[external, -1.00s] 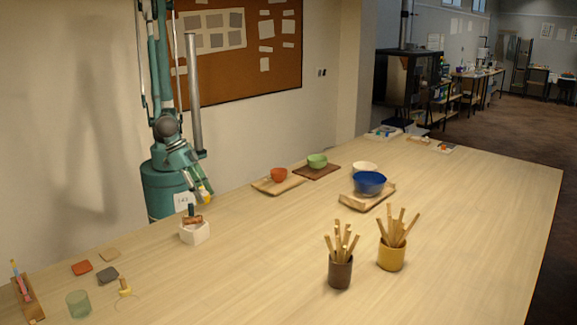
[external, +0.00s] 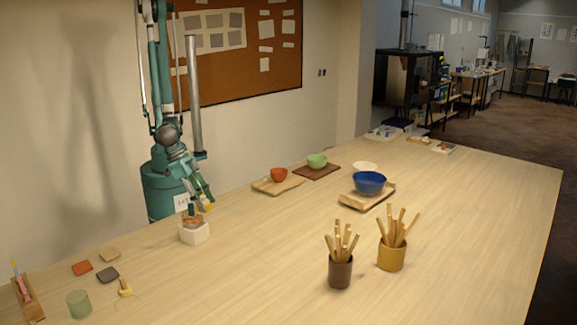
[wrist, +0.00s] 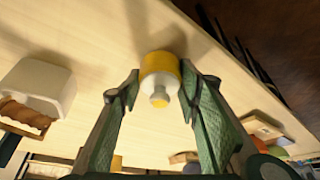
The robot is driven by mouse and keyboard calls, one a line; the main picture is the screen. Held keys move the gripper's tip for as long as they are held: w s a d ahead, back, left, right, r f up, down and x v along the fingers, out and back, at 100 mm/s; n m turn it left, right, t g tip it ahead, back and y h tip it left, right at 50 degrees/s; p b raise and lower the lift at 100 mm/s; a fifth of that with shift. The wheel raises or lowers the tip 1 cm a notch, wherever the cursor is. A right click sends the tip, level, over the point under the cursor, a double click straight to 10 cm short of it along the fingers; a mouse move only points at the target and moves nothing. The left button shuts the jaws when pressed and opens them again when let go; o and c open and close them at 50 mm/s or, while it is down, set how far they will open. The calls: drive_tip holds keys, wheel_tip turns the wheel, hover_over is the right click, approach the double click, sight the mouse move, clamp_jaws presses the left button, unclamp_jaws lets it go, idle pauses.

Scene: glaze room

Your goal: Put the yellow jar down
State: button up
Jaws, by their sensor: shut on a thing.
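The yellow jar (wrist: 161,64), yellow with a pale grey-white lower part and a small yellow tip, is between the fingers of my gripper (wrist: 160,88) in the wrist view. The fingers are shut on its sides. In the external view my gripper (external: 207,200) and the small jar (external: 205,208) are by the back edge of the table (external: 280,245), just right of a white pot. A shadow shows on the tabletop near the jar in the wrist view. I cannot tell whether the jar touches the wood.
The white pot (external: 194,233) with brown-handled things stands close by; it also shows in the wrist view (wrist: 44,79). Bowls on boards, including a blue bowl (external: 369,182), are farther right. Stick-filled brown (external: 340,272) and yellow (external: 391,256) cups stand in front. The middle is clear.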

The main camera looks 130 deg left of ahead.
drive_tip(key=shift+f, duration=0.2)
drive_tip(key=o, duration=1)
drive_tip(key=shift+r, duration=0.2)
drive_tip(key=p+v, duration=0.2)
drive_tip(key=v, duration=1)
drive_tip(key=shift+d, duration=0.1)
idle(0.7)
